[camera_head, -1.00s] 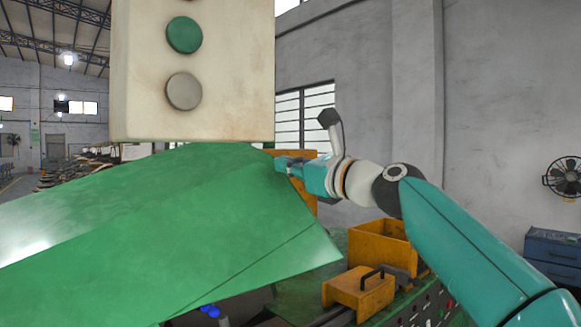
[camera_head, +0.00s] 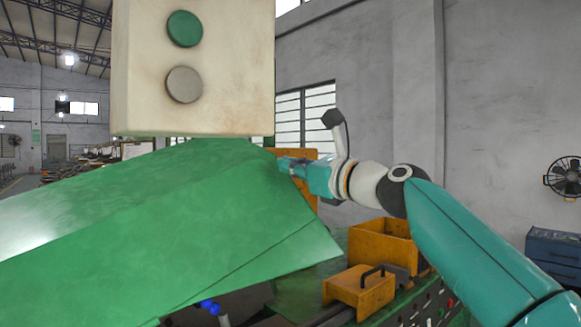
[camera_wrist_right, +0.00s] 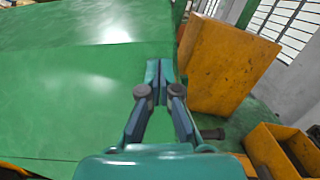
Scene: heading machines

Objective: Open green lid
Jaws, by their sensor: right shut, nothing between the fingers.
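The green lid (camera_head: 190,225) is a large sheet that slopes across the left and middle of the head view, its right corner overhanging the machine. It also fills the left of the right wrist view (camera_wrist_right: 70,90). My right gripper (camera_head: 284,164) reaches in from the right at the lid's far right edge. In the right wrist view my right gripper (camera_wrist_right: 158,70) is shut and empty, its fingertips over the lid's edge. I cannot tell whether they touch the lid. My left gripper is not in view.
A cream control box (camera_head: 225,75) with green and grey buttons hangs above the lid. An open orange box (camera_head: 375,243) and an orange block with a black handle (camera_head: 358,290) sit right of the lid. An orange panel (camera_wrist_right: 222,65) stands beside my right gripper.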

